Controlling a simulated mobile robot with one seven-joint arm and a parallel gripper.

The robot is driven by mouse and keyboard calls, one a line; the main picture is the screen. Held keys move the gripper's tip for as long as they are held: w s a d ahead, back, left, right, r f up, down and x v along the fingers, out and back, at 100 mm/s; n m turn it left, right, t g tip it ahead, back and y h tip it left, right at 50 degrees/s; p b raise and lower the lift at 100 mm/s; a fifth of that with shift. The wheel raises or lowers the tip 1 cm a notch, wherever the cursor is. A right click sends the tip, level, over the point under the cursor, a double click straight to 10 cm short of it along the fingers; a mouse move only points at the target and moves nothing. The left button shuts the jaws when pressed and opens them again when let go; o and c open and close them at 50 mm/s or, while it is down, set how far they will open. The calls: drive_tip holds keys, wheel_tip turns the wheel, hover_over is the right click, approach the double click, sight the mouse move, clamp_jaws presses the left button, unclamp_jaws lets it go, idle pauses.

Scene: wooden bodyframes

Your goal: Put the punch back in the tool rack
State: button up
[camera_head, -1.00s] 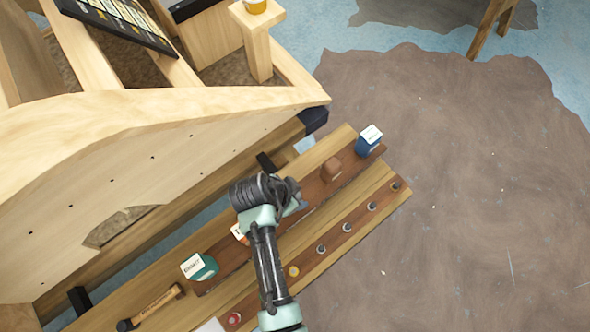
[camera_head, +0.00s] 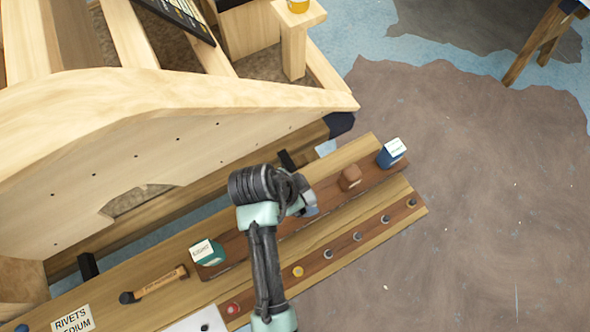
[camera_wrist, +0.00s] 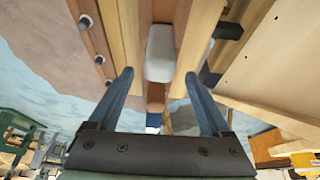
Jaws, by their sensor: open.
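My gripper (camera_head: 306,207) hangs over the wooden bench (camera_head: 353,150) in the head view. In the wrist view its two blue fingers (camera_wrist: 158,85) are spread apart with nothing held between them. A pale grey rounded object (camera_wrist: 160,52) shows ahead between the fingertips; I cannot tell what it is or how near it is. A brown strip (camera_head: 343,252) along the bench's front holds several small round metal heads, with a yellow one (camera_head: 298,271) and a red one (camera_head: 233,308). I cannot tell which thing is the punch, and my arm hides part of the bench.
A brown block (camera_head: 350,178) and a blue box (camera_head: 391,154) stand right of my gripper. A green box (camera_head: 208,252) and a hammer (camera_head: 155,284) lie to its left. A large wooden frame (camera_head: 170,125) rises behind the bench.

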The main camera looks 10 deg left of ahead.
drive_tip(key=v, duration=0.6)
drive_tip(key=w+a+r+n+t+y, duration=0.15)
drive_tip(key=w+r+t, duration=0.35)
drive_tip(key=r, duration=0.5)
drive_tip(key=w+r+n+t+y, duration=0.1)
drive_tip(key=w+r+n+t, duration=0.15)
drive_tip(key=w+r, duration=0.6)
drive_tip(key=w+r+n+t+y, duration=0.1)
drive_tip(key=w+r+t, duration=0.35)
drive_tip(key=r, duration=0.75)
wheel_tip(320, 180, up, 16)
drive_tip(key=d+n+t, duration=0.2)
drive_tip(key=t, duration=0.3)
drive_tip(key=s+d+r+n+t, duration=0.1)
drive_tip(key=s+r+n+t, duration=0.1)
drive_tip(key=s+r, duration=0.4)
drive_tip(key=s+d+r+n+t, duration=0.1)
drive_tip(key=s+r+t, duration=0.4)
drive_tip(key=r, duration=0.7)
drive_tip(key=shift+s+r+n+t, duration=0.15)
drive_tip(key=shift+s+n+t, duration=0.2)
drive_tip(key=shift+s, duration=0.2)
drive_tip(key=shift+d, duration=0.1)
